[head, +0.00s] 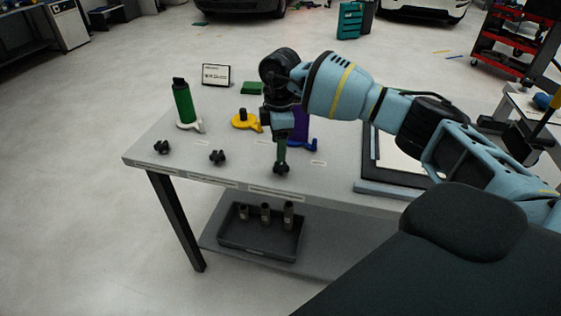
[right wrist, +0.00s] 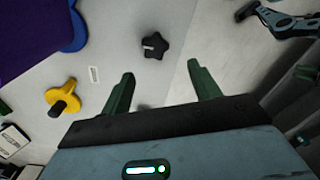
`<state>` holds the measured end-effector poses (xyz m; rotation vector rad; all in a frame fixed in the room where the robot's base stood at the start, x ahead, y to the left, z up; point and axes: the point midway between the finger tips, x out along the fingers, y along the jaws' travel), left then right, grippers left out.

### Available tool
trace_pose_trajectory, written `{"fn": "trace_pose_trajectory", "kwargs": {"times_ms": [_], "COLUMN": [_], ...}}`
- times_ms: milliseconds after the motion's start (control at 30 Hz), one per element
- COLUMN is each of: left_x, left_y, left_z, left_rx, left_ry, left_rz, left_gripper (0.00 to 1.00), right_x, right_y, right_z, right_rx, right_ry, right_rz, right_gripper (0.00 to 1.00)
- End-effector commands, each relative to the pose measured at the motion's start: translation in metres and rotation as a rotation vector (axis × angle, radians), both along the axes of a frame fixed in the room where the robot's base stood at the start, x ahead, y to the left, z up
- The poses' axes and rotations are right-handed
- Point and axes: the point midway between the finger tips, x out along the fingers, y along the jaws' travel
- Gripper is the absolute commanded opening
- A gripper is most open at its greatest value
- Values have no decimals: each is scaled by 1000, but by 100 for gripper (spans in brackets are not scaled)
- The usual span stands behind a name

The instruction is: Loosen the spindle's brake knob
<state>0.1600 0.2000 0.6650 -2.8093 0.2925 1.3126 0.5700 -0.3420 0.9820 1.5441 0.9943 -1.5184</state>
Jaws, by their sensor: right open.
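Three black lobed knobs line the table's front edge in the head view: a left one (head: 162,147), a middle one (head: 217,157) and a right one (head: 281,169). Behind them stand a green roll (head: 183,103) on a white base, a yellow base (head: 240,123) with a bare dark spindle, and a purple roll (head: 300,122) on a blue base (head: 302,145). My right gripper (head: 281,156) points down at the right knob, fingers open. In the right wrist view, a black star knob (right wrist: 155,45) lies just beyond and between the open fingertips (right wrist: 160,72), apart from both. My left gripper is out of view.
A grey tray (head: 262,238) with several dark cylinders sits on the lower shelf. A dark-framed panel (head: 385,188) lies on the table's right. A small sign (head: 216,75) and a green block (head: 251,88) are at the back.

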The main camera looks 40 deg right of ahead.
Motion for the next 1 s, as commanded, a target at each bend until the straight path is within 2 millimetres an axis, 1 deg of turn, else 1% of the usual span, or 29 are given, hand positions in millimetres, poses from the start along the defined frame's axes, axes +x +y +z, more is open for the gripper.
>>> {"fn": "trace_pose_trajectory", "kwargs": {"times_ms": [33, 100, 267, 367, 600, 800, 1000], "left_x": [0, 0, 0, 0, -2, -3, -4], "left_y": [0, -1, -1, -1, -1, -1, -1], "left_z": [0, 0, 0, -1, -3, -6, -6], "left_rx": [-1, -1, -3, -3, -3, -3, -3], "left_ry": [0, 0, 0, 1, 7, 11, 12], "left_rz": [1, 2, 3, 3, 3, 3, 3], "left_gripper": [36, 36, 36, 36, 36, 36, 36], "right_x": [1, 1, 1, 1, 0, 0, 1], "right_y": [-6, -10, -10, -10, -9, -8, -9], "right_z": [3, 6, 4, -4, -40, -64, -72], "right_rx": [-19, -31, -32, -31, -30, -28, -29], "right_ry": [1, 0, 1, 2, 4, 2, -1], "right_rz": [-20, -35, -36, -35, -33, -32, -32], "right_gripper": [62, 62, 62, 62, 62, 62, 62]}}
